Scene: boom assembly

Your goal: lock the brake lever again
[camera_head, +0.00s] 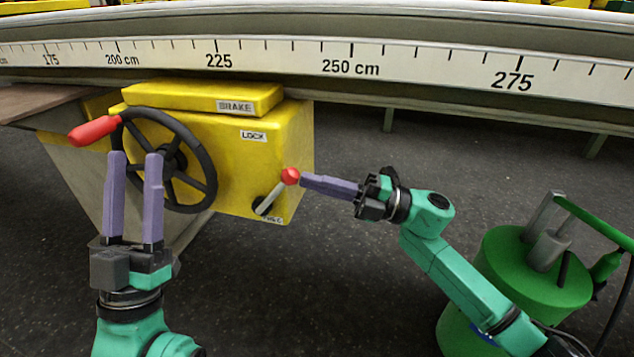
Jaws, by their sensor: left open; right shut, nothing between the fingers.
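The brake lever (274,194) is a short grey bar with a red knob (290,176), on the front of the yellow brake box (232,160). It slants up and right from a dark pivot at the lower right of the box. A LOCK label (253,136) sits above it; a lower label by the pivot is partly hidden. My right gripper (303,180) is shut and empty, its fingertips right beside the knob; I cannot tell if they touch. My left gripper (134,158) is open, its fingers pointing up in front of the handwheel (172,160).
The handwheel has a red handle (95,130) at its upper left. A rail with a centimetre scale (350,68) runs across the back. A green cylindrical device (535,270) stands at the right near my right arm. The dark floor between is clear.

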